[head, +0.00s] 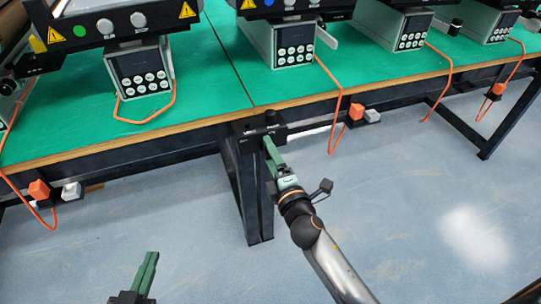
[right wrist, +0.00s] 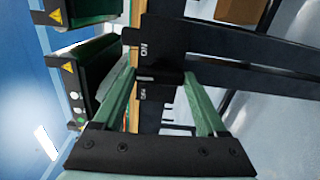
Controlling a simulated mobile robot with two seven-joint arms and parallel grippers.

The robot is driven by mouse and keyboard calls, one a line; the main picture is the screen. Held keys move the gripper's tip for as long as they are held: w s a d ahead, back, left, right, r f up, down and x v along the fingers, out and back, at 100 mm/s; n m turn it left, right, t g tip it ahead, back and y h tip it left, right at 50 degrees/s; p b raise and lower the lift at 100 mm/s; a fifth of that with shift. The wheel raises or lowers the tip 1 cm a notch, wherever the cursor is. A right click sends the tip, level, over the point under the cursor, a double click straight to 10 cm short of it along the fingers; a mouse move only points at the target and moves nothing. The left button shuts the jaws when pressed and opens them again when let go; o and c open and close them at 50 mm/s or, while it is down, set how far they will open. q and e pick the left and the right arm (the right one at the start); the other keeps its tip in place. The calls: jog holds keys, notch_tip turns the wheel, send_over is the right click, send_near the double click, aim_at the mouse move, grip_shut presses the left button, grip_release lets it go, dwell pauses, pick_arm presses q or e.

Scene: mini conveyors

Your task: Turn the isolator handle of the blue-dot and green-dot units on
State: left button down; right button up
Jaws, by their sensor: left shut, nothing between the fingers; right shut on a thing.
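The green-dot unit (head: 79,33) stands at the upper left of the bench, and the blue-dot unit (head: 268,3) is at the top middle, cut by the picture edge. A black isolator (head: 249,132) sits on the bench's front edge between them. Its plate shows ON and OFF marks in the right wrist view (right wrist: 145,50). My right gripper (head: 270,146) is shut on its dark handle (right wrist: 160,78), which is mostly hidden; its exact position is unclear. Which unit this isolator serves is unclear. My left gripper (head: 150,258) is shut and empty, low over the floor.
More units stand further right on the green bench (head: 215,85). Orange plugs (head: 356,111) and cables (head: 330,75) hang along the front rail. A black bench leg (head: 245,200) stands below the isolator. The floor in front is clear.

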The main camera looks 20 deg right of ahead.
pick_arm(q)
jog(key=shift+w+r, duration=0.1)
jog(key=shift+r, duration=0.2)
pick_arm(e)
jog(key=shift+m, duration=0.4)
jog(key=o, duration=1.3)
